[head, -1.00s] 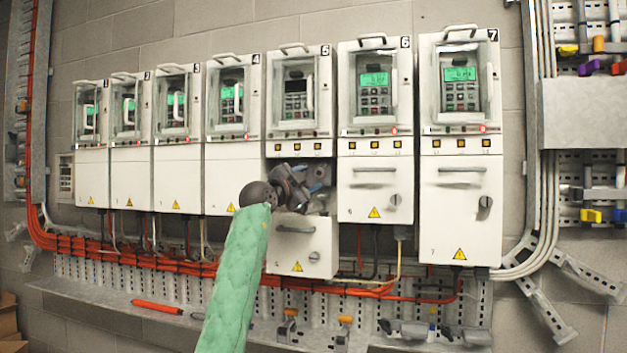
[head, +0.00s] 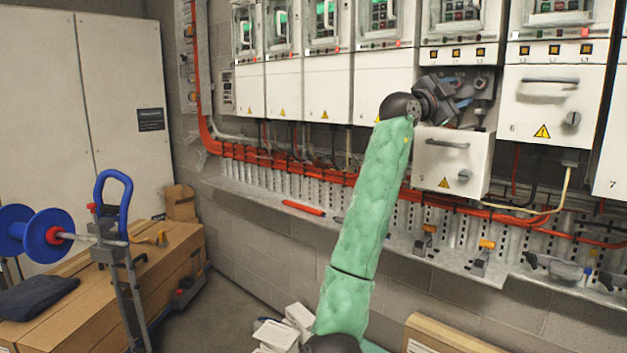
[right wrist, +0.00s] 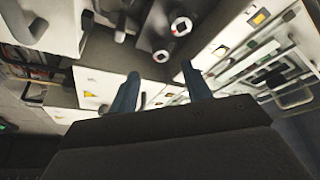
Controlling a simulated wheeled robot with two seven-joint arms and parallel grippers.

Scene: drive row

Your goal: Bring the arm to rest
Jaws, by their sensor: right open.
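My right arm (head: 362,220) in its green sleeve reaches up to the cabinet of drive 5. Its gripper (head: 455,102) is in front of the open compartment above the lowered front panel (head: 452,158) of drive 5. In the right wrist view the two blue fingers of the right gripper (right wrist: 158,88) stand apart with nothing between them. Dark parts with round metal ends (right wrist: 168,40) show beyond them. The gripper hides part of the compartment's inside. My left gripper is in neither view.
Closed drives stand on both sides, among them drive 6 (head: 553,105). A narrow shelf (head: 390,238) with a red pen-like tool (head: 303,207) runs below. Orange cables (head: 300,168) cross the wall.

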